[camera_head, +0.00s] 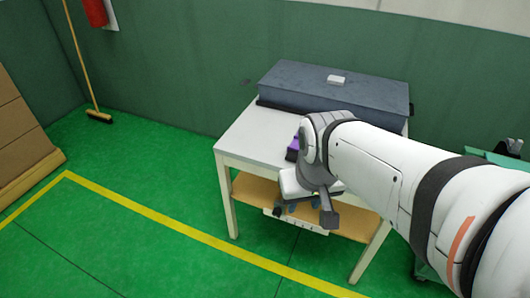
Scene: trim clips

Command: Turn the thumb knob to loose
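I cannot make out the thumb knob for certain. A small black piece (277,211) shows at the left end of a pale strip (296,222) low at the table's front; it may be the knob or part of my gripper. A purple item (293,148) on the tabletop is partly hidden by my arm. My gripper (292,205) hangs at the table's front edge, below my white wrist, with bluish and dark parts showing. Its fingertips are too small and covered to tell whether they are open or hold anything.
The white table (245,141) has a wooden lower shelf (250,192). A long grey-blue box (300,83) with a small white block (336,80) lies along its back. A broom (98,114) and cardboard (22,140) stand left. Green floor left of the table is clear.

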